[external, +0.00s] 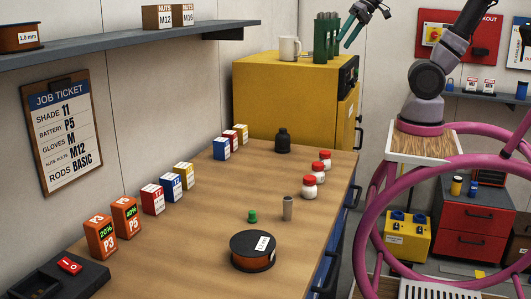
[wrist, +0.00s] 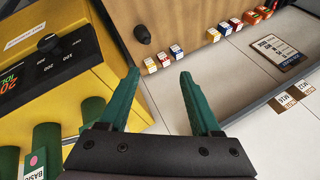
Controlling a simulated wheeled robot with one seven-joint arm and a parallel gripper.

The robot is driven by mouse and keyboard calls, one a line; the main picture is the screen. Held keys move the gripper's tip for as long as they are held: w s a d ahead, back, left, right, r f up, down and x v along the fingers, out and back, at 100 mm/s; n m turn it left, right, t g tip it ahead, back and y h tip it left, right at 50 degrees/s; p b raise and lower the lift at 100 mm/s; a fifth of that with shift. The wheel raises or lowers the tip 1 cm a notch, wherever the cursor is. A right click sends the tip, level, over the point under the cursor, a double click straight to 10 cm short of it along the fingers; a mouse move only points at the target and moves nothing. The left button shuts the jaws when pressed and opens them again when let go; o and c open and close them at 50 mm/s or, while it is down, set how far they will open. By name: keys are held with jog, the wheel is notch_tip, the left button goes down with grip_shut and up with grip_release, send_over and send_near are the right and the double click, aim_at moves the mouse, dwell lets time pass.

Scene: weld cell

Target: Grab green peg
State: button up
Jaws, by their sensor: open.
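The green peg (external: 252,216) is small and stands upright on the wooden table, behind the dark spool and left of a grey cylinder. I cannot make it out in the wrist view. My gripper (external: 347,40) is high above the yellow cabinet at the back, beside the green canisters and far from the peg. In the wrist view my gripper (wrist: 158,78) shows two green fingers spread apart with nothing between them.
A dark spool (external: 254,251) and a grey cylinder (external: 287,208) stand close to the peg. Red-capped jars (external: 310,187) line the table's right side; small boxes (external: 152,199) line the left. Green canisters (external: 326,37) and a mug (external: 289,49) top the yellow cabinet (external: 285,85).

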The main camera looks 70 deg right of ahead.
jog(key=w+a+f+m+g+y, duration=0.2)
jog(key=w+a+f, duration=0.2)
jog(key=a, duration=0.4)
jog(key=w+a+f+m+g+y, duration=0.15)
jog(key=w+a+f, duration=0.3)
jog(key=a, duration=0.45)
jog(key=w+a+f+m+g+y, duration=0.1)
jog(key=w+a+f+g+y, duration=0.3)
jog(key=a, duration=0.4)
jog(key=m+y, duration=0.2)
jog(key=m, duration=0.6)
send_near(252, 216)
jog(key=shift+a+f, duration=0.2)
jog(key=shift+f, duration=0.3)
jog(key=shift+a+f, duration=0.25)
jog(key=shift+f, duration=0.2)
jog(key=shift+x, duration=2.75)
jog(key=shift+r, duration=0.1)
jog(key=shift+c, duration=0.3)
grip_shut()
